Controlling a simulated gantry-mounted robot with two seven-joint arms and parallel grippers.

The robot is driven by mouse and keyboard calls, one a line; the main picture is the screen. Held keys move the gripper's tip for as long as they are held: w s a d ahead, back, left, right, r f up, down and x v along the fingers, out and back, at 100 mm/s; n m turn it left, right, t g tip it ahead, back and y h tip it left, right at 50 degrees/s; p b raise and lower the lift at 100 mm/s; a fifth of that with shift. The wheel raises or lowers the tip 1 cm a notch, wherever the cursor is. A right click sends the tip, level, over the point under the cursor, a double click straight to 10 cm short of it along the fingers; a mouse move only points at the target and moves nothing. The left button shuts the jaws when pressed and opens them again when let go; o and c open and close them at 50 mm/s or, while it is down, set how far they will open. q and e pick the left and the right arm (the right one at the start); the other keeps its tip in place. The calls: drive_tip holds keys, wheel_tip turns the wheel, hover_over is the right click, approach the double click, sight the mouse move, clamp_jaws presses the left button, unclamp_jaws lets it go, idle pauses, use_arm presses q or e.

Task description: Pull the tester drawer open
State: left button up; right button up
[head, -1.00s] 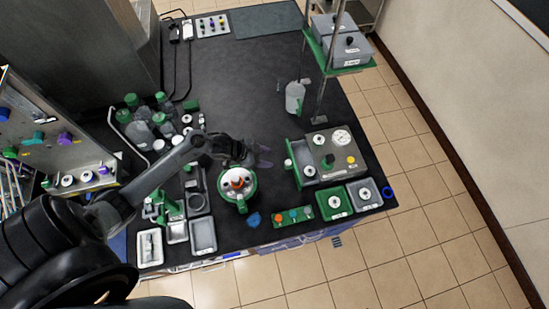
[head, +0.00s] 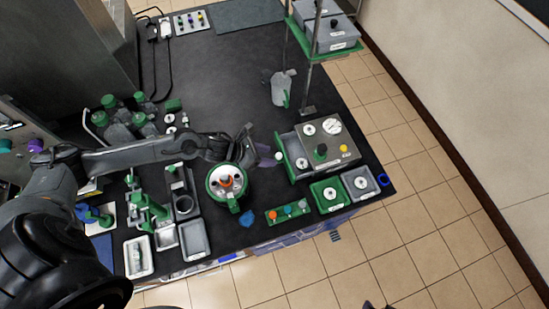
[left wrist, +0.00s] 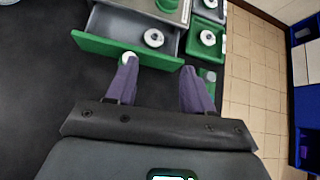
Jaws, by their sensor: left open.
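The tester (head: 326,157) is a grey box with a gauge and knobs at the right of the bench. Its drawer, with a green front (head: 286,160) and a white knob (head: 278,155), stands out from the box's left side. In the left wrist view, the green front (left wrist: 100,45) and grey interior (left wrist: 178,43) show, with a white disc inside. My left gripper (head: 266,153) is open and faces the drawer front. In the left wrist view, its left fingertip overlaps or touches the knob (left wrist: 128,58); the space between its fingers (left wrist: 160,72) is empty.
A round green-rimmed vessel (head: 226,182) stands just below my left gripper. A jug (head: 280,88) stands behind the tester, and a green block with colored knobs (head: 287,212) lies in front. A small purple tip (head: 368,304), perhaps my right gripper, shows at the bottom edge.

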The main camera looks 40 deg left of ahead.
sight(278, 155)
use_arm(q)
drive_tip(key=a+f+m+y+b, duration=0.1)
drive_tip(key=a+f+b, duration=0.1)
drive_tip(key=a, duration=0.3)
drive_tip(key=x, duration=0.8)
drive_tip(key=shift+s+d+f+p, duration=0.15)
drive_tip(key=shift+d+f+p, duration=0.1)
drive_tip(key=shift+f+p, duration=0.1)
drive_tip(key=shift+x, duration=0.9)
use_arm(e)
drive_tip(key=shift+f, duration=1.1)
use_arm(q)
drive_tip(key=shift+c, duration=0.2)
clamp_jaws()
